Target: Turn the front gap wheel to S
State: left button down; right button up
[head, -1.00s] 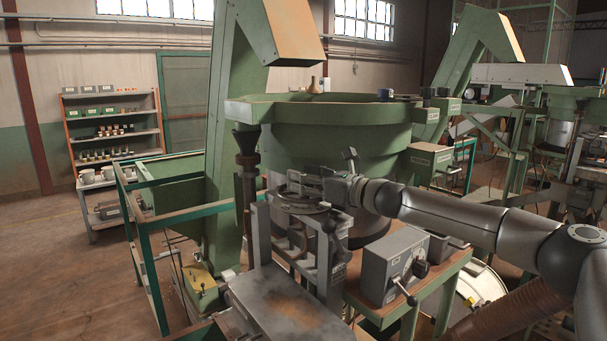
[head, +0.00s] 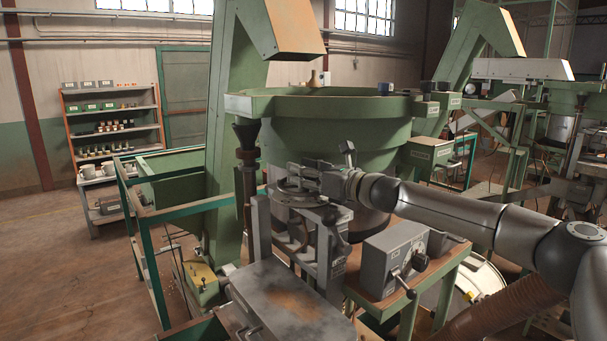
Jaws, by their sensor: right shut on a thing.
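The front gap wheel (head: 291,189) appears as a flat grey handwheel on top of the grey stand in front of the green hopper bowl. My right gripper (head: 304,176) reaches in from the right and is shut on the wheel at its upper side. The gripper covers part of the wheel, and the S mark and any pointer are too small to read. My left gripper is not in view.
The green bowl (head: 330,127) stands just behind the wheel. A grey control box (head: 392,258) with a lever sits on a table at the right front. A grey metal box (head: 290,300) is below the wheel. A green chute (head: 232,150) rises at the left.

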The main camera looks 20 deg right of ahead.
jog(key=shift+f+m+t+h+b, duration=0.1)
jog(key=shift+m+t+h+b, duration=0.45)
jog(key=shift+m+h, duration=0.4)
jog(key=shift+a+m+t+h, duration=0.1)
jog(key=shift+m+t+h, duration=0.35)
jog(key=shift+h, duration=0.8)
jog(key=m+h, duration=0.3)
jog(key=h, duration=0.1)
jog(key=m+h+p, duration=0.1)
jog(key=m+h, duration=0.2)
jog(key=h, duration=0.2)
jog(key=shift+p, duration=0.3)
jog(key=m+g+h, duration=0.1)
jog(key=m+h, duration=0.1)
jog(key=h, duration=0.2)
jog(key=shift+m, duration=0.4)
jog(key=shift+m+g+h, duration=1.4)
jog(key=shift+m+h, duration=0.2)
jog(key=shift+h, duration=0.5)
jog(key=shift+m+g+h, duration=0.3)
jog(key=shift+h, duration=0.1)
jog(key=o, duration=0.8)
jog(key=shift+c, duration=0.2)
